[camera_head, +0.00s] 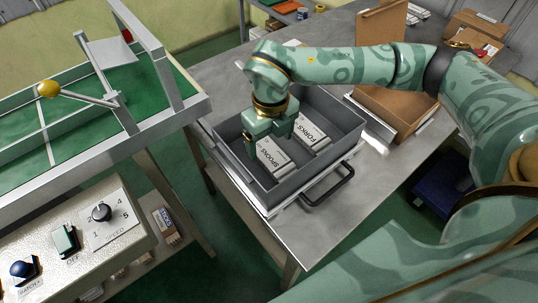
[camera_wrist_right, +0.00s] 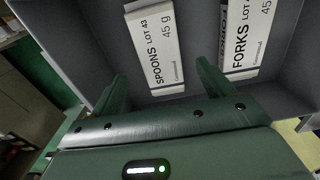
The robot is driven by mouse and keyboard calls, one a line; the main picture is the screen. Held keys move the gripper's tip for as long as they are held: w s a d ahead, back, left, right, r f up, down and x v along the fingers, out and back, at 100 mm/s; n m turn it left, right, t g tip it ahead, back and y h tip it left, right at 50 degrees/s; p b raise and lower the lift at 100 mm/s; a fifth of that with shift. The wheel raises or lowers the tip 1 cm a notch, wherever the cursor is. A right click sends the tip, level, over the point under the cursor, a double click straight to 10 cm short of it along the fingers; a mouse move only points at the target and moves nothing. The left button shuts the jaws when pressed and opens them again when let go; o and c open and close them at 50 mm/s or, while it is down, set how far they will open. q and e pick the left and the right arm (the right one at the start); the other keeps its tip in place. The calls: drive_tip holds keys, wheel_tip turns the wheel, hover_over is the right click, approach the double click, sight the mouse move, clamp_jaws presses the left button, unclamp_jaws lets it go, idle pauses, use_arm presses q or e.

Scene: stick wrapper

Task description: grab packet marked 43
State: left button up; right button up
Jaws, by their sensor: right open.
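The grey bin (camera_head: 232,161) holds two white packets. The spoons packet (camera_head: 272,157) reads "SPOONS LOT 43" in the right wrist view (camera_wrist_right: 153,45). The forks packet (camera_head: 313,134) lies to its right and also shows in the right wrist view (camera_wrist_right: 246,38); its lot number I cannot read. My right gripper (camera_head: 270,139) points down into the bin at the spoons packet. In the right wrist view its fingers (camera_wrist_right: 163,82) are apart, with the lower end of the spoons packet between them in the picture; I see no grip on it. My left gripper is out of view.
The bin sits on a metal table with a black handle (camera_head: 328,185) at its near side. An open cardboard box (camera_head: 392,108) stands to the right. A green-bedded machine (camera_head: 60,130) and a control panel (camera_head: 75,240) are at left.

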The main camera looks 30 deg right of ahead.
sight(270, 153)
drive_tip(key=f+b, duration=0.1)
drive_tip(key=f, duration=0.3)
drive_tip(key=shift+w+f+b, duration=0.2)
drive_tip(key=shift+f+b, duration=0.15)
drive_tip(key=shift+f, duration=0.05)
drive_tip(key=shift+r, duration=0.15)
drive_tip(key=shift+c, duration=0.7)
drive_tip(key=c, duration=0.9)
drive_tip(key=shift+c, duration=0.2)
